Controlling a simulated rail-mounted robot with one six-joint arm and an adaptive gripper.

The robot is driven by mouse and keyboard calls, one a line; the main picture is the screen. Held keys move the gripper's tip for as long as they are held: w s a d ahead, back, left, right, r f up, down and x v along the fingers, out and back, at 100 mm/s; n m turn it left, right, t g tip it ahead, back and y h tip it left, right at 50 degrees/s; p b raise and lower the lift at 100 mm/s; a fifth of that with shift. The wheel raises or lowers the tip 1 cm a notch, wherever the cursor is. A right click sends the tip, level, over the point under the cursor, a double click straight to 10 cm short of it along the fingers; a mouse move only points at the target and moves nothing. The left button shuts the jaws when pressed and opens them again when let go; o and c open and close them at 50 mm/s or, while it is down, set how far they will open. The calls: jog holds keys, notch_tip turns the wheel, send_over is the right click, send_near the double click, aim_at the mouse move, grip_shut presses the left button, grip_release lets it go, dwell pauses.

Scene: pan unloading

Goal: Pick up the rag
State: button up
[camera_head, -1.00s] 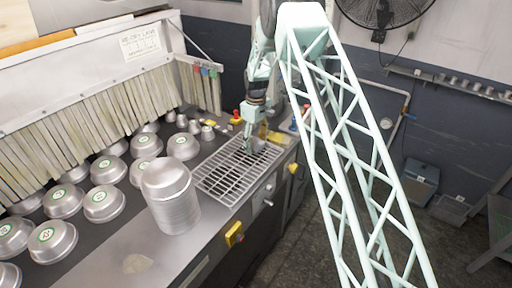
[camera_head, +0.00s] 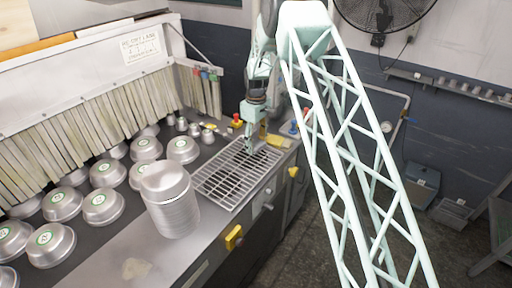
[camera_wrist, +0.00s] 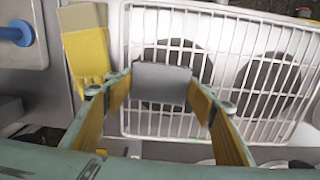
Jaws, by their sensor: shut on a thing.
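In the wrist view, a grey, flat, cloth-like piece, which looks like the rag (camera_wrist: 162,84), is pinched between the two yellow-padded fingers of my gripper (camera_wrist: 163,100). It hangs over the white wire rack (camera_wrist: 225,125). I cannot tell whether it touches the rack. In the head view, my gripper (camera_head: 249,149) points down over the far part of the rack (camera_head: 222,190). The rag is too small there to make out clearly.
A tall stack of metal pans (camera_head: 172,205) stands left of the rack, with several upturned pans behind it. A yellow item (camera_wrist: 85,50) lies beside the rack. A strip curtain (camera_head: 95,125) hangs along the left. The front counter is mostly clear.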

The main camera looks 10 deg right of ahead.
jog(key=shift+r, duration=0.6)
jog(key=shift+s+r, duration=0.15)
jog(key=shift+r, duration=0.05)
jog(key=s+a+b, duration=0.1)
jog(key=s, duration=0.4)
jog(key=s+a+r, duration=0.1)
jog(key=s+a, duration=0.1)
jog(key=s, duration=0.3)
jog(key=s+a+b, duration=0.1)
jog(key=s+a, duration=0.1)
jog(key=s, duration=0.3)
jog(key=shift+a+r+b, duration=0.15)
jog(key=shift+r+b, duration=0.05)
jog(key=shift+b, duration=0.15)
jog(key=shift+o, duration=1.3)
jog(key=shift+c, duration=0.9)
jog(key=shift+b, duration=0.35)
